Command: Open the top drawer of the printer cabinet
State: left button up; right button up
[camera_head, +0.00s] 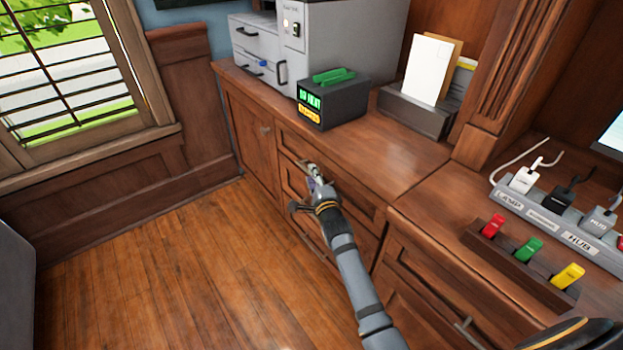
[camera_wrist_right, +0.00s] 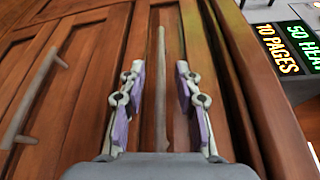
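The printer cabinet is a brown wooden unit with its top drawer (camera_head: 354,203) directly under the counter edge. The drawer looks closed. My right gripper (camera_head: 306,179) is in front of this drawer. In the right wrist view my right gripper (camera_wrist_right: 160,92) is open, its two fingers apart on either side of the drawer's bar handle (camera_wrist_right: 161,65). I cannot tell whether the fingers touch the handle. In the head view the gripper mostly hides it. My left gripper is not in view.
A lower handle (camera_wrist_right: 32,95) shows at left in the wrist view. A grey machine (camera_head: 345,40), a black display box (camera_head: 345,103) and a letter holder (camera_head: 415,114) stand on the counter. A power strip (camera_head: 540,220) lies at right. The wood floor (camera_head: 190,270) is clear.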

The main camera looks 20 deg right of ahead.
jog(key=shift+w, duration=0.7)
jog(key=shift+c, duration=0.2)
grip_shut()
